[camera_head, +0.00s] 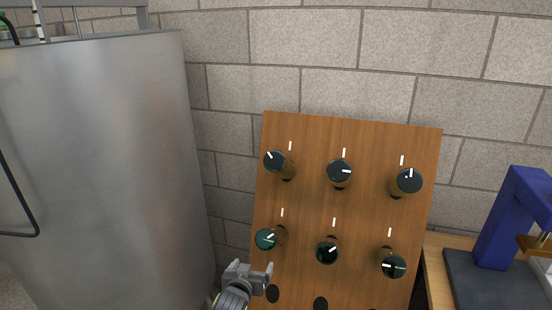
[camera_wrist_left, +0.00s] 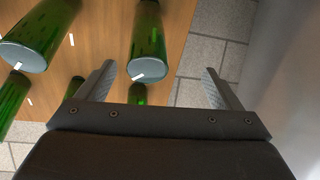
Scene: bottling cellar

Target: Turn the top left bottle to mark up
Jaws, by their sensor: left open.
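The top left bottle (camera_head: 274,161) sits neck-in in a wooden rack (camera_head: 312,190). The white mark on its dark base points up and left, while the white stroke on the board above it is near vertical. My left gripper (camera_head: 258,270) is open and empty, low at the rack's left side, below the lower left bottle (camera_head: 266,239) and apart from the top left one. The left wrist view looks upside down; the lower left bottle (camera_wrist_left: 147,40) looms large there. A smaller green bottle (camera_wrist_left: 137,93), apparently the top left one, is partly hidden behind the gripper. My right gripper is out of view.
Several other bottles fill the rack, including the top middle one (camera_head: 339,171) and top right one (camera_head: 407,181). A steel tank (camera_head: 100,160) stands close on the left. A blue device (camera_head: 512,215) stands on a bench at right. A block wall is behind.

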